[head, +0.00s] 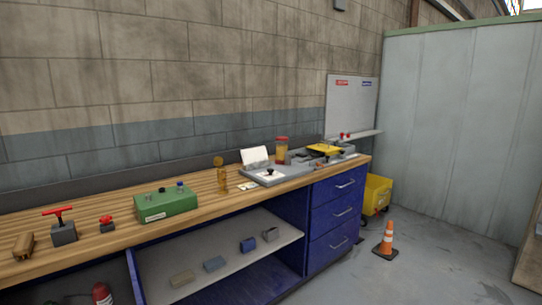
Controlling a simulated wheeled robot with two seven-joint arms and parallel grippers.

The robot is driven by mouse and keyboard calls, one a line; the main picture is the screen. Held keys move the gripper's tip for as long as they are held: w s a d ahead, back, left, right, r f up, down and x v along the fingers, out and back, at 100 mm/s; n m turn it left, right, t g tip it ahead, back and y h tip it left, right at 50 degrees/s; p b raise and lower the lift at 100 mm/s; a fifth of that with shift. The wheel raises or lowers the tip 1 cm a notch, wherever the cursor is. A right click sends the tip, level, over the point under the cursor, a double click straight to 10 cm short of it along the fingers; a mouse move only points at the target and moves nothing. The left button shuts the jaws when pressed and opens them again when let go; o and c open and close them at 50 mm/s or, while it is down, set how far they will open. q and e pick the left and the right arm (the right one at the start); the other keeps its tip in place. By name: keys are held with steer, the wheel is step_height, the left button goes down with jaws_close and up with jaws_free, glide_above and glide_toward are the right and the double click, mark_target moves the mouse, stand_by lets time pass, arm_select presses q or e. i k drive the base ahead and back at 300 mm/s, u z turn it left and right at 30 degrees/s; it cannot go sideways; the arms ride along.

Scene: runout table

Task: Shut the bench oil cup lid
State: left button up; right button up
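A small brass-coloured fitting (222,182) stands upright on the wooden bench, right of the green box. It looks like the bench oil cup. A round brass-coloured piece (218,161) stands up at its top and looks like its lid, raised open, though it is too small to be sure. Neither of my grippers is in view.
The wooden bench top (120,235) holds a green box (166,204), red-handled blocks (63,232), a grey plate (290,174) and a red-topped jar (281,150). An orange cone (387,240) and a yellow bucket (377,193) stand on the floor at right.

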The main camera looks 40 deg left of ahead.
mark_target(218, 161)
steer(key=z, duration=0.05)
steer(key=i, duration=1.2)
steer(key=u, duration=0.85)
steer(key=i, duration=0.9)
steer(key=u, duration=0.95)
